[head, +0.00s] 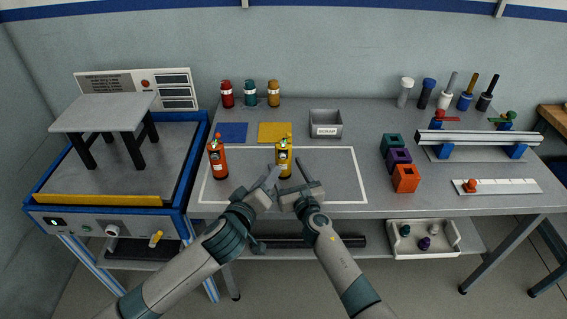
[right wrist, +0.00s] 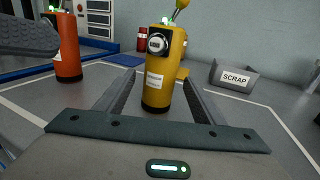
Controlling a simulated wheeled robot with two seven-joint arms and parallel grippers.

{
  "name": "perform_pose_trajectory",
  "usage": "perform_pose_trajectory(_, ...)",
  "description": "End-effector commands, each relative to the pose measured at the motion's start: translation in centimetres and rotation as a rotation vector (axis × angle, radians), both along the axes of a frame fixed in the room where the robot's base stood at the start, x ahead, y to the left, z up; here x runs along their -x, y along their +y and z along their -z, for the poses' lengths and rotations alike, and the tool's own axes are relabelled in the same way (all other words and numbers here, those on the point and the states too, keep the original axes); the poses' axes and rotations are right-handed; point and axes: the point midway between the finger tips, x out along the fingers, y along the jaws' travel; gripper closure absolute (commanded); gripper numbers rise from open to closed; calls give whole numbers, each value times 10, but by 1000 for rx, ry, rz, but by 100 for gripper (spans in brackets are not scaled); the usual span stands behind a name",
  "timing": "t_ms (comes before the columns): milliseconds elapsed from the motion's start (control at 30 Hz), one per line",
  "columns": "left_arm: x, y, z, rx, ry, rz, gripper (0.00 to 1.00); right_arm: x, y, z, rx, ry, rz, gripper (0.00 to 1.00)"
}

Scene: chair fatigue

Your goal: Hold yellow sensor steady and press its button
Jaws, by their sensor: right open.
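The yellow sensor (head: 284,160) is an upright cylinder with a dark base, a round dial, a label and a green-lit top, standing inside the white outline on the bench. It also shows in the right wrist view (right wrist: 164,75), between the two fingers of my open right gripper (head: 291,175). The fingers lie on either side of its lower body; I cannot tell whether they touch it. My left gripper (head: 271,178) is just left of the right one, in front of the yellow sensor. Whether its jaws are open is unclear. Part of a dark finger shows at the right wrist view's left edge.
A similar orange-red sensor (head: 217,160) stands to the left. Blue (head: 232,132) and yellow (head: 274,132) mats and a grey SCRAP bin (head: 325,123) lie behind. Coloured blocks (head: 405,179) stand to the right. The outlined area right of the yellow sensor is clear.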

Motion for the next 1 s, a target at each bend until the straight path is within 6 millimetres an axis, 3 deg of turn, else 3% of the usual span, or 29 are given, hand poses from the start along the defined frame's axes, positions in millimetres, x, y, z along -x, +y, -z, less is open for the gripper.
perform_pose_trajectory(300, 0, 0, 0, 0, 0, 0, 69, -23, 7, -1, 0, 1, 3, 38)
perform_pose_trajectory(833, 0, 0, 0, 0, 0, 0, 69, -28, 10, 1, 1, 1, -1, 38)
perform_pose_trajectory(867, 0, 0, 0, 0, 0, 0, 69, -28, 10, 1, 1, 1, -1, 40)
perform_pose_trajectory(1000, 0, 0, 0, 0, 0, 0, 69, -28, 10, 1, 1, 1, -1, 74)
